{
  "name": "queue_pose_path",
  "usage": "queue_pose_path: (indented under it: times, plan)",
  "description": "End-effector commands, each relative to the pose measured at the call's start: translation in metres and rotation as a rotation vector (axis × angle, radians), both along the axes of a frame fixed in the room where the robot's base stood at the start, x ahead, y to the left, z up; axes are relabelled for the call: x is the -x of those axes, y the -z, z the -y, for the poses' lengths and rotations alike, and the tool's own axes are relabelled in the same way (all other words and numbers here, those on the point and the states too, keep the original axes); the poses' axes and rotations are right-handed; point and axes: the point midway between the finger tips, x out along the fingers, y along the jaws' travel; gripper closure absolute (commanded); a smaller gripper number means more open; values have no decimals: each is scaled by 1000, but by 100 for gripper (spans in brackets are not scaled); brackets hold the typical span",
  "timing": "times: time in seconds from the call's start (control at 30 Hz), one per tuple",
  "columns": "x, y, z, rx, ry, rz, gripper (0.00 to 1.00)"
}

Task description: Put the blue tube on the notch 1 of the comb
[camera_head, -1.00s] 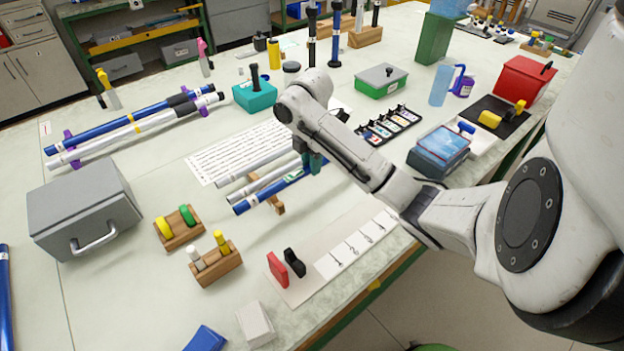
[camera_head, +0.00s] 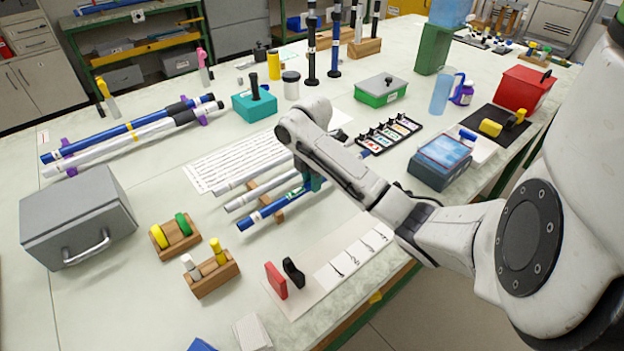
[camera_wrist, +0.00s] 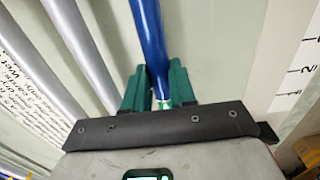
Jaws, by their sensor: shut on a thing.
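The blue tube (camera_head: 262,215) lies beside two silver tubes (camera_head: 250,172) over a wooden rest (camera_head: 279,216). My gripper (camera_head: 312,182) is shut on the blue tube behind its near end. In the wrist view the tube (camera_wrist: 150,45) runs between the green fingers (camera_wrist: 160,90), with a green band at the grip. I cannot tell whether the tube touches the wooden rest or hangs just above it. The wooden rest may be the comb; its notches are too small to tell apart, and my arm hides part of the tube.
A strip of numbered cards (camera_head: 352,257) lies in front, with red (camera_head: 276,280) and black (camera_head: 293,271) pieces at its left end. Small wooden holders (camera_head: 211,274) and a grey box (camera_head: 78,216) stand left. A tray of small cards (camera_head: 390,133) stands behind my arm.

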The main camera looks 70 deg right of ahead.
Motion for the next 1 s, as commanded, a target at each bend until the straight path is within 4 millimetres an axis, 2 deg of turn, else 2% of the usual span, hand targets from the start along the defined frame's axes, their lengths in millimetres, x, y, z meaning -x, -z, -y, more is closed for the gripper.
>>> queue_pose_path:
  times: [0.03,0.3,0.63,0.77,0.83,1.0]
  plan:
    - [0,1,0,0,0,0,73]
    - [0,1,0,0,0,0,49]
    - [0,-7,0,1,0,1,49]
    - [-1,-25,0,0,-2,2,49]
    - [0,-47,1,4,-2,1,49]
    - [0,-82,1,4,-1,0,49]
